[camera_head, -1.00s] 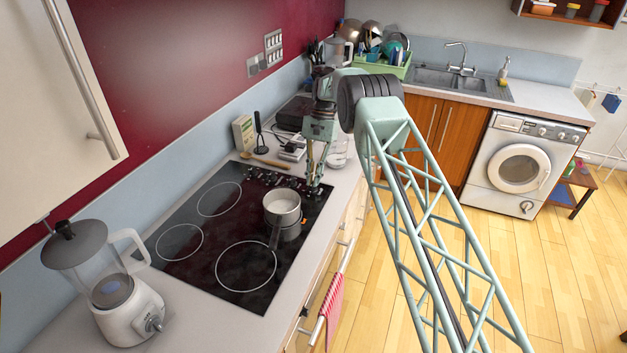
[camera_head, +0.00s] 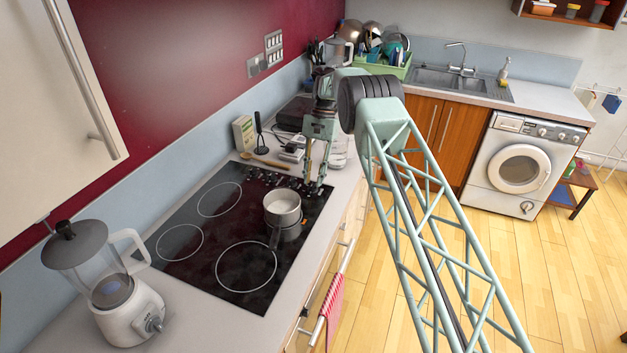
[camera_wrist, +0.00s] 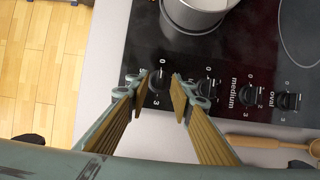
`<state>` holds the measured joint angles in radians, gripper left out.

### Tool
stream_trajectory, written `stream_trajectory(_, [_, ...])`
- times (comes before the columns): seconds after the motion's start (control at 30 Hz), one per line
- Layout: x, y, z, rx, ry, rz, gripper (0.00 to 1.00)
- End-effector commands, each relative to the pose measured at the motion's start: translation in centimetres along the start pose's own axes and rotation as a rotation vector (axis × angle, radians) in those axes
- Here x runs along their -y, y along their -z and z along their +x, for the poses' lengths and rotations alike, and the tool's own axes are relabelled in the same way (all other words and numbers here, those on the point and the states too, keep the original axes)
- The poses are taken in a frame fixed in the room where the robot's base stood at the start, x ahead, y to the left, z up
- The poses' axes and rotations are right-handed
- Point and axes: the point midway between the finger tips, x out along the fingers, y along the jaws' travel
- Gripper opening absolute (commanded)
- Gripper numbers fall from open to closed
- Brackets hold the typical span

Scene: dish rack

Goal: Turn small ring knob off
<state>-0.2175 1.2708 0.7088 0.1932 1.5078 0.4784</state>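A row of dark knobs with white markings runs along the edge of the black hob (camera_head: 205,240). In the wrist view my gripper (camera_wrist: 160,88) is open, with its fingertips on either side of the end knob (camera_wrist: 159,80). I cannot tell whether they touch it. A second knob (camera_wrist: 207,86) is just beside the right fingertip. The words "medium" and "oval" show by the knobs farther right. The label by the end knob is partly hidden by a finger, so I cannot read it. In the head view my gripper (camera_head: 314,184) points down at the hob's far right corner.
A saucepan (camera_head: 283,208) stands on the hob close to the knobs. A wooden spoon (camera_head: 265,160), a black utensil and a box lie or stand behind the hob. A glass jar (camera_head: 338,152) is close behind my gripper. A blender (camera_head: 110,290) stands at front left.

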Motion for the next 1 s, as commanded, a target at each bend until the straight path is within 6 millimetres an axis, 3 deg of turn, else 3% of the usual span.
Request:
stream_trajectory(0.6, [0.0, 0.0, -5.6, 0.0, 0.0, -0.001, 0.21])
stream_trajectory(1.0, [0.0, 0.0, -6.8, 0.0, 0.0, 0.0, 0.21])
